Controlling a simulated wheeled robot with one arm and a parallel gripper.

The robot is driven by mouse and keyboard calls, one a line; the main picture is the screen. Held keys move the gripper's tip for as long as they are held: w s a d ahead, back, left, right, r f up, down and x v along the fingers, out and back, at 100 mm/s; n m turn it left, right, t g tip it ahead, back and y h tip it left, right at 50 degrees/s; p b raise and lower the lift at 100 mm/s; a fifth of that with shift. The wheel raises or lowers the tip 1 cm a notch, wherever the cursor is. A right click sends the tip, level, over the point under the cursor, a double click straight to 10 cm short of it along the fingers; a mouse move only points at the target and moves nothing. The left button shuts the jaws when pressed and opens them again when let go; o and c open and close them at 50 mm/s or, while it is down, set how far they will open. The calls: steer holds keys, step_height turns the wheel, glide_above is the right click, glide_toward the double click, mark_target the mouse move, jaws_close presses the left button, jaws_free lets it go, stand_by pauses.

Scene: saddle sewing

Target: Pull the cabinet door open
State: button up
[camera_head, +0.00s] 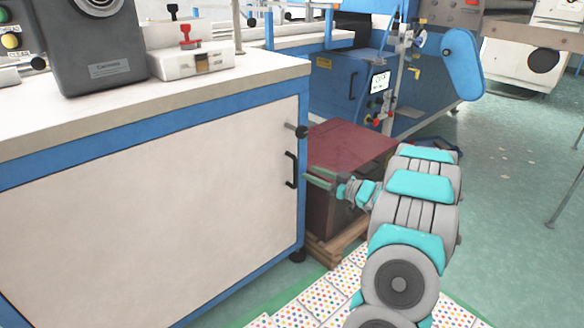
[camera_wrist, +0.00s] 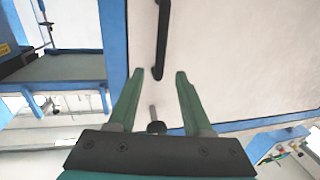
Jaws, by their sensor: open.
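The cabinet door (camera_head: 160,205) is a large cream panel in a blue frame, and it looks shut. Its black bar handle (camera_head: 291,170) stands upright near the door's right edge. My gripper (camera_head: 308,174) is just right of the handle in the head view, with its green fingers pointing at it. In the wrist view the handle (camera_wrist: 161,40) lies ahead of my gripper (camera_wrist: 157,85), in line with the gap between the fingers. The fingers are open and empty, and I see no contact with the handle. The cabinet door (camera_wrist: 240,60) fills the right of the wrist view.
A dark knob (camera_head: 300,131) on a pin sits above the handle. A dark red box (camera_head: 345,150) on a wooden pallet (camera_head: 335,247) stands right behind my gripper. A blue machine (camera_head: 340,85) is further back. Green floor (camera_head: 510,190) is open at the right.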

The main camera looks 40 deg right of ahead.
glide_above(295, 184)
steer(key=shift+w+d, duration=0.3)
steer(key=shift+w, duration=0.05)
steer(key=shift+c, duration=0.2)
jaws_close()
stand_by(1.3)
